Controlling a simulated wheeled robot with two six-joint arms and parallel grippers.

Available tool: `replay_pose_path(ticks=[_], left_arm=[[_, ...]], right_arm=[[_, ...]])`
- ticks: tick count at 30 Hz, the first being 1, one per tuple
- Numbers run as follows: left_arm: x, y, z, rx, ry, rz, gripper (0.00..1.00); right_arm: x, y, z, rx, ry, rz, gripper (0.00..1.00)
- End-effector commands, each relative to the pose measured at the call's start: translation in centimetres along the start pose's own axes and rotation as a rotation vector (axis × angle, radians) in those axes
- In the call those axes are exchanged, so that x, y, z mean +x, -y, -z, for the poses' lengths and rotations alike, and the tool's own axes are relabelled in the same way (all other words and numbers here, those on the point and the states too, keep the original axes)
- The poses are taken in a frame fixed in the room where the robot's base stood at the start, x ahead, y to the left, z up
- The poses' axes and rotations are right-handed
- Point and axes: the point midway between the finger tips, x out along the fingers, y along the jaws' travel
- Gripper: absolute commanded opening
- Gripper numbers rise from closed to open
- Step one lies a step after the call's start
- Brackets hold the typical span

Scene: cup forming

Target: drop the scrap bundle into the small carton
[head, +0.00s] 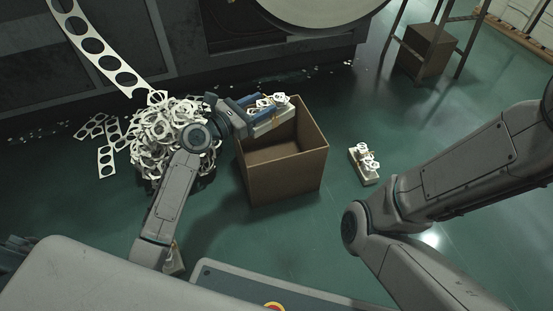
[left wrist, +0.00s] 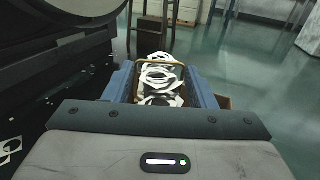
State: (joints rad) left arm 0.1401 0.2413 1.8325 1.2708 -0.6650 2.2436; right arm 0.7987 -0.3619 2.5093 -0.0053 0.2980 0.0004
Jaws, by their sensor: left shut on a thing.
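The scrap bundle (head: 268,119) is a pale block of punched white strips with a tan band round it. My left gripper (head: 262,111) is shut on it and holds it over the back left part of the open small carton (head: 285,178). In the left wrist view the bundle (left wrist: 161,78) sits between the two blue fingers of my left gripper (left wrist: 163,88). The carton's visible inside is empty; the bundle and gripper hide its back left rim. My right arm comes in from the right, but its gripper is out of view.
A heap of loose punched scrap (head: 165,140) lies left of the carton, with a scrap strip (head: 97,48) hanging down to it. A second banded bundle (head: 364,164) lies on the green floor right of the carton. Another brown box (head: 428,50) stands under a rack at the back right.

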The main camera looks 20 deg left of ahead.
Motion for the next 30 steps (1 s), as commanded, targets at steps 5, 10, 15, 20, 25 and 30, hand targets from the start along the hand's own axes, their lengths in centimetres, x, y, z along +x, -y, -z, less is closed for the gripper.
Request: replay_pose_path(ticks=[5,10,15,20,25,30], left_arm=[[0.0,0.0,0.6,0.003,0.001,0.0,0.24],[0.0,0.0,0.5,0.002,0.001,0.0,0.24],[0.0,0.0,0.5,0.002,0.001,0.0,0.74],[0.0,0.0,0.6,0.001,0.001,0.0,0.76],[-0.2,0.0,0.6,0.001,-0.001,0.0,0.76],[-2.1,0.0,0.3,0.002,-0.004,-0.001,0.76]], right_arm=[[-0.9,-0.3,0.5,0.001,0.0,0.0,0.36],[-0.7,-0.2,0.4,0.001,-0.001,0.0,0.36],[-0.7,-0.2,0.5,0.002,-0.002,0.0,0.36],[-0.7,-0.2,0.5,0.002,-0.002,0.0,0.36],[-0.6,-0.2,0.4,0.002,-0.003,0.0,0.36],[0.4,0.1,-0.1,0.001,-0.003,0.0,0.36]])
